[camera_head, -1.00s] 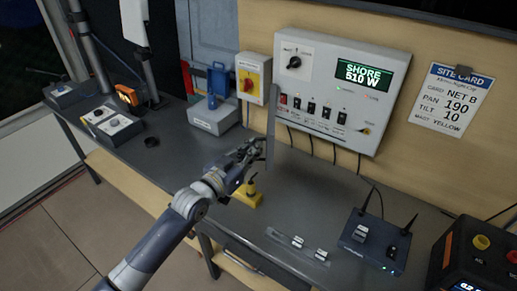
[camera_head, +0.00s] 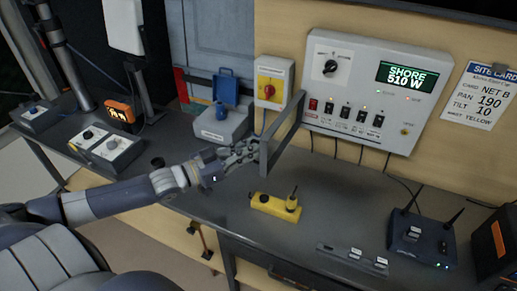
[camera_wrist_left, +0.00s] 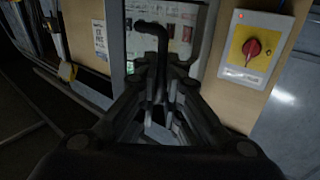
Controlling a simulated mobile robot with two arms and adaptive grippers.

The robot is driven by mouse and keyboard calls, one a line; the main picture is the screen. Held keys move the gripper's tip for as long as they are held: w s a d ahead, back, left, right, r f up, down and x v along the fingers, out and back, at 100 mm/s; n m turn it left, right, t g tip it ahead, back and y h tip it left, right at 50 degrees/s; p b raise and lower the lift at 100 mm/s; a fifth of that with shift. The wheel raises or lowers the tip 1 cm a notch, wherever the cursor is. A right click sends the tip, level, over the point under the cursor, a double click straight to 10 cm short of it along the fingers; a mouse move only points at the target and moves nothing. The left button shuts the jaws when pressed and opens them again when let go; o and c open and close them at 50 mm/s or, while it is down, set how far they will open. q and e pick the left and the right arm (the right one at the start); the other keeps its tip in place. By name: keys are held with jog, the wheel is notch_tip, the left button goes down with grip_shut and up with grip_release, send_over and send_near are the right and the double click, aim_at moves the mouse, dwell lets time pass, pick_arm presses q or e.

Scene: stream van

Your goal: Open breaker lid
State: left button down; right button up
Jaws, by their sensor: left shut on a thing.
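The breaker lid (camera_head: 283,128) is a thin grey frame that stands swung out from the grey power panel (camera_head: 350,62), at the left of its breaker row. The breaker switches (camera_head: 345,113) show uncovered to the right of it. My left gripper (camera_head: 258,150) is shut on the lid's outer end, in front of the panel. In the left wrist view its fingers (camera_wrist_left: 160,88) close around a dark hooked handle, with the lid's frame and window behind. The exact grip contact is partly hidden. My right gripper is not in view.
A yellow box with a red rotary switch (camera_head: 271,84) hangs left of the panel. A blue-topped unit (camera_head: 222,122) stands behind the gripper. A yellow pendant (camera_head: 275,205) lies on the desk below. A router with antennas (camera_head: 422,238) is at right.

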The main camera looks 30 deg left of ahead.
pick_arm(q)
jog(key=shift+w+a+r, duration=0.2)
jog(key=shift+a+r, duration=0.15)
jog(key=shift+r, duration=0.3)
jog(key=shift+d, duration=0.1)
jog(key=c, duration=1.7)
grip_release()
jog(key=shift+w+h, duration=0.15)
jog(key=shift+h, duration=0.25)
jog(key=shift+w+d+f, duration=0.1)
jog(key=shift+w+f, duration=0.05)
jog(key=shift+w, duration=0.05)
jog(key=shift+s+f, duration=0.1)
